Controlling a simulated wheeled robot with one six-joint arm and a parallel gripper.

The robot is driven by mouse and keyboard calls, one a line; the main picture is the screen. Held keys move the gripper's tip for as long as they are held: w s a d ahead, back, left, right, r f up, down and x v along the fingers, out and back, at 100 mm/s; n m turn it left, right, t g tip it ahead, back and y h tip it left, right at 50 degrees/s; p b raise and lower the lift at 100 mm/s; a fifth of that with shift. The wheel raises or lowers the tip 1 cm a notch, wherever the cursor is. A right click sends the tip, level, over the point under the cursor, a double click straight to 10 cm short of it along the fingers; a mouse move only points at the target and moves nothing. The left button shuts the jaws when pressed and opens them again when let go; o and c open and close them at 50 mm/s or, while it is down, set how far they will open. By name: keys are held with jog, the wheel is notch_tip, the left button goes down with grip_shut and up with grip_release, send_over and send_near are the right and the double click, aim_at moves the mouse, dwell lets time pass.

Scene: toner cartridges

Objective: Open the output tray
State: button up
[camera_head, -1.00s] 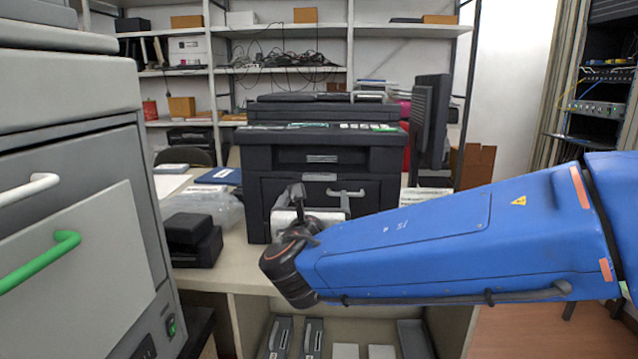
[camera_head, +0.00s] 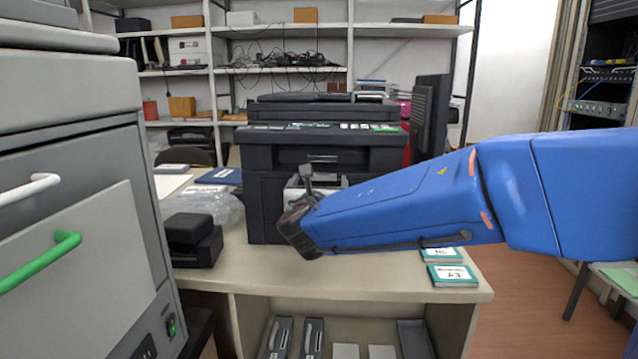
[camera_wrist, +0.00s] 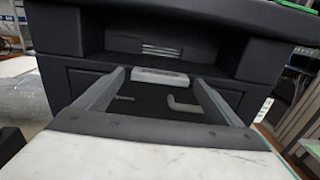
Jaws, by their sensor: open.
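A black printer (camera_head: 320,140) stands on the desk, facing me. Its front shows a recess with a light label plate (camera_wrist: 160,76) below it in the wrist view, and a dark lower panel (camera_wrist: 150,92) under that. Parts of a pale handle (camera_wrist: 185,104) show on this panel; the rest of the handle is hard to make out. My gripper (camera_wrist: 158,86) is open and empty, its two fingers pointing at the printer front, one on each side of the handle area. I cannot tell whether they touch it. In the head view my arm hides the lower panel and the fingertips.
A grey cabinet (camera_head: 70,120) with a white handle (camera_head: 28,190) and a green handle (camera_head: 40,262) stands close at left. A small black device (camera_head: 192,240) sits on the desk (camera_head: 300,272) left of the printer. Teal-edged boxes (camera_head: 453,275) lie at the right front.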

jog(key=shift+c, duration=0.6)
jog(key=c, duration=1.4)
jog(key=s, duration=0.7)
jog(key=shift+s+a, duration=0.15)
jog(key=shift+s, duration=0.05)
jog(key=o, duration=1.5)
jog(key=s, duration=1.7)
jog(key=shift+s+a, duration=0.15)
jog(key=shift+a, duration=0.15)
